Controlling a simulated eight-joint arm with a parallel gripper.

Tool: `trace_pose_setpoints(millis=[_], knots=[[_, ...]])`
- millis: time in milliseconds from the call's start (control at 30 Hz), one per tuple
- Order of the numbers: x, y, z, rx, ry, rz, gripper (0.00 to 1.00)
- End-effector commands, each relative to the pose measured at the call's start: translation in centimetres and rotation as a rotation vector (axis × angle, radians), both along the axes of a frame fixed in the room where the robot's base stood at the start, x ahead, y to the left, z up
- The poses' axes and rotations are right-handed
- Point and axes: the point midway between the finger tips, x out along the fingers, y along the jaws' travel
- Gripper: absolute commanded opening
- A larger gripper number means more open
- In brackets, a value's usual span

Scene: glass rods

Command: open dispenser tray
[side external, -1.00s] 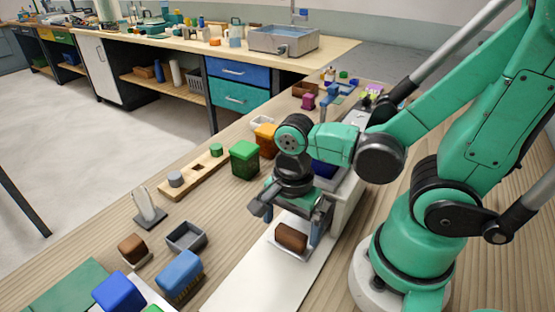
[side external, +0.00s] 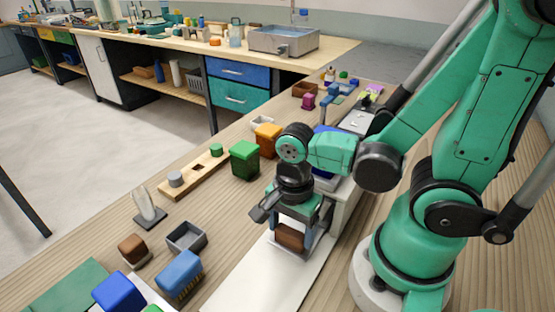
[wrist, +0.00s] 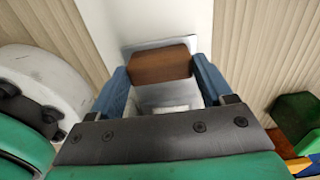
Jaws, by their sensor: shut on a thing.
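A brown block (side external: 290,237) sits at a light grey tray (side external: 318,250) at the front of the white dispenser (side external: 346,205). My gripper (side external: 290,232) points down and is shut on the brown block. In the wrist view the brown block (wrist: 162,64) lies between my two blue fingers (wrist: 160,85), with the pale tray rim (wrist: 150,44) beyond it. Whether the block is fixed to the tray I cannot tell. My wrist hides part of the dispenser.
A white strip (side external: 262,275) lies in front of the tray and is clear. A green bin (side external: 244,160) and an orange one (side external: 267,139) stand behind to the left. A grey open box (side external: 186,238) and a blue brush (side external: 180,275) lie at the left.

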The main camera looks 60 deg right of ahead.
Motion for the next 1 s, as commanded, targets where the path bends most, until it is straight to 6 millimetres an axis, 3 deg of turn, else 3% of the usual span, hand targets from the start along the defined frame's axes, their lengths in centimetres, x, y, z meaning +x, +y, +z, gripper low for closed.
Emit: trace_pose_setpoints(millis=[167, 267, 800, 1000], knots=[[0.1, 0.3, 0.0, 0.000, 0.000, 0.002, 0.00], [0.2, 1.5, 0.0, 0.000, 0.000, 0.008, 0.00], [0.3, 13.3, 0.0, 0.001, -0.007, 0.007, 0.00], [0.2, 14.7, 0.0, 0.001, -0.007, 0.000, 0.00]])
